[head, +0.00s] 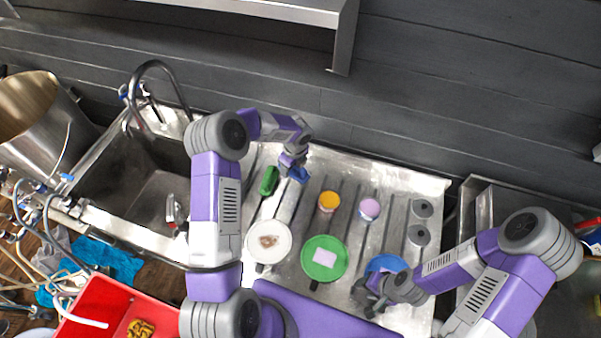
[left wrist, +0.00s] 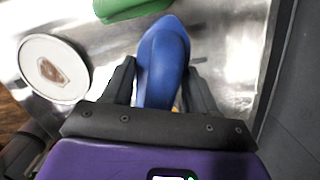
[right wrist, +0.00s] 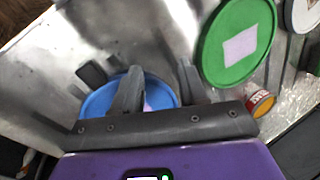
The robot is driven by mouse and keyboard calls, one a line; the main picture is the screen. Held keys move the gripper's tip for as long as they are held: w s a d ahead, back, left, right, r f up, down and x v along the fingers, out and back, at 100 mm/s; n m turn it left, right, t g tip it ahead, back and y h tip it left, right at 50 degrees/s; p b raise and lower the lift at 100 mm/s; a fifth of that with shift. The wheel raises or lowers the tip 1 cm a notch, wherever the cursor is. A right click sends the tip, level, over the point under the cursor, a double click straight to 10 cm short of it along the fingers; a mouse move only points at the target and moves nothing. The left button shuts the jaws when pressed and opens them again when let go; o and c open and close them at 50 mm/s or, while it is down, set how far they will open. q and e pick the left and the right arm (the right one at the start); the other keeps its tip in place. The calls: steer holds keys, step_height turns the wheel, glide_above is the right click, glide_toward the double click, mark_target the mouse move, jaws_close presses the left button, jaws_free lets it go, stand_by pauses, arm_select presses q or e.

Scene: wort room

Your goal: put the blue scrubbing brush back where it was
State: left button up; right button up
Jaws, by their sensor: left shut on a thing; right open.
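The blue scrubbing brush (left wrist: 162,62) is between the fingers of my left gripper (left wrist: 160,85), which is shut on it. In the head view the blue brush (head: 299,174) shows at the left gripper (head: 293,165), at the back of the steel drainboard, just right of a green brush-like thing (head: 269,181). Its lower end is hard to make out, so I cannot tell whether it touches the drainboard. My right gripper (right wrist: 155,88) is open over a blue round lid (right wrist: 100,101) at the front right of the drainboard.
A white round lid (head: 280,250) and a green round lid (head: 311,270) lie on the drainboard (head: 400,190). An orange-topped tub (head: 328,201), a pinkish tub (head: 369,209) and two grey cylinders (head: 419,236) stand behind. A sink (head: 150,195) is left; a red crate (head: 90,305) is front left.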

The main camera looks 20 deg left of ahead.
mark_target(292, 172)
arm_select(q)
steer(key=shift+s+f, duration=0.15)
steer(key=shift+f, duration=0.1)
arm_select(e)
steer(key=shift+s+r, duration=0.15)
arm_select(q)
steer(key=f, duration=0.4)
steer(key=shift+s+f+p, duration=0.2)
steer(key=shift+s+p, duration=0.05)
steer(key=shift+p, duration=0.05)
arm_select(e)
steer(key=shift+s+r, duration=0.2)
steer(key=shift+r, duration=0.05)
arm_select(q)
steer(key=shift+w+f, duration=0.1)
steer(key=shift+f, duration=0.25)
step_height(292, 172, down, 4)
steer(key=shift+r, duration=0.1)
arm_select(e)
steer(key=shift+r, duration=0.3)
steer(key=shift+w, duration=0.1)
steer(key=shift+f, duration=0.15)
arm_select(q)
steer(key=shift+f, duration=0.25)
arm_select(e)
steer(key=shift+f, duration=0.15)
arm_select(q)
steer(key=o, duration=1.1)
steer(key=shift+c, duration=0.2)
